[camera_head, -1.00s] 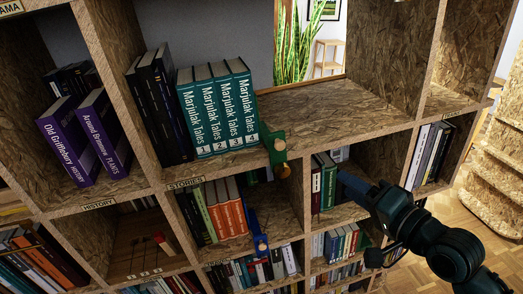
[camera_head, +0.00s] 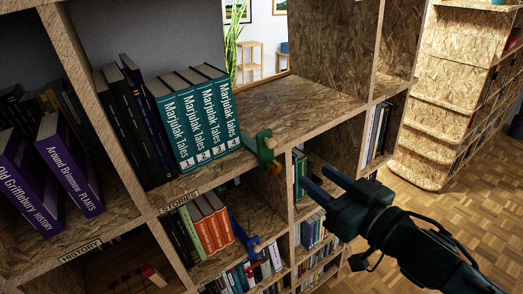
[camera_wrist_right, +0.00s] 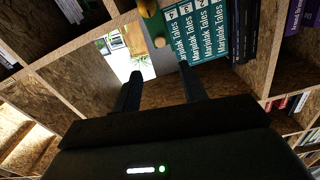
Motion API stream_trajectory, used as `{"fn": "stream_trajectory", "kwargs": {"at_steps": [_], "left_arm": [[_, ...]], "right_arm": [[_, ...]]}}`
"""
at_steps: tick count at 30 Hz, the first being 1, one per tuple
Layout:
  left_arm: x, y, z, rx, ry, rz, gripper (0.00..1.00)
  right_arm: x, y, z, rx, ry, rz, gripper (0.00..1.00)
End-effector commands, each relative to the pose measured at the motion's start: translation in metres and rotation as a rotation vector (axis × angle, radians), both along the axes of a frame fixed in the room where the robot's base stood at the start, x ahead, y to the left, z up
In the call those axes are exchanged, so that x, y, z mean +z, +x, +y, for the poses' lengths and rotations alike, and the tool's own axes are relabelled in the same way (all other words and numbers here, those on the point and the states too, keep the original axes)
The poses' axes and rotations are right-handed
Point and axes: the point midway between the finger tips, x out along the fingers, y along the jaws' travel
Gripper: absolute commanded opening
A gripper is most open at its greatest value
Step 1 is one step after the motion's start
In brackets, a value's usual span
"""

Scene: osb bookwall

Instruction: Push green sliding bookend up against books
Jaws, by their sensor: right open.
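The green sliding bookend (camera_head: 262,146) sits on the front edge of the stories shelf, just right of the teal Marjulak Tales books (camera_head: 199,122). It has an orange-yellow knob (camera_head: 275,168). Whether it touches the last book is hard to tell; a small gap seems to show. My right gripper (camera_head: 312,180) is open and empty, in front of the shelf and to the right of the bookend. In the right wrist view the gripper fingers (camera_wrist_right: 160,85) point toward the bookend (camera_wrist_right: 151,20) and the books. My left gripper is not in view.
The shelf board (camera_head: 300,103) right of the bookend is bare. A blue bookend (camera_head: 250,243) stands by orange books on the shelf below. Purple books (camera_head: 70,165) stand at left. A vertical shelf panel (camera_head: 333,50) bounds the bare space. Wooden floor lies open at right.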

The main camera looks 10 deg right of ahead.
Motion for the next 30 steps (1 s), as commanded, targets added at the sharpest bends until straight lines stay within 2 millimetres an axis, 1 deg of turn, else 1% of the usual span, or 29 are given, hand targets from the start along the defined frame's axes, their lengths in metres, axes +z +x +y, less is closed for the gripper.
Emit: {"fn": "stream_trajectory", "kwargs": {"at_steps": [5, 11, 15, 17, 24, 30], "left_arm": [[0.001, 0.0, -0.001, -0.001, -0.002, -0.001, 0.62], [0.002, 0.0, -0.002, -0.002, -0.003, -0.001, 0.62], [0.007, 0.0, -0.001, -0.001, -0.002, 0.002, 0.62], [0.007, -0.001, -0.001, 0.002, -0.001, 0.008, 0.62], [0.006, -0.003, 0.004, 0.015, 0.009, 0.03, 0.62], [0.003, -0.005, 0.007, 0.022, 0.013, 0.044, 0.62]], "right_arm": [[0.002, 0.003, 0.001, 0.0, -0.015, -0.012, 0.42], [0.003, 0.022, 0.007, -0.001, -0.014, -0.014, 0.42], [0.005, 0.042, 0.015, -0.002, -0.011, -0.011, 0.42], [0.005, 0.051, 0.019, -0.001, -0.012, -0.011, 0.42], [0.004, 0.092, 0.033, -0.001, -0.012, -0.011, 0.42], [0.002, 0.115, 0.042, -0.001, -0.012, -0.009, 0.42]]}}
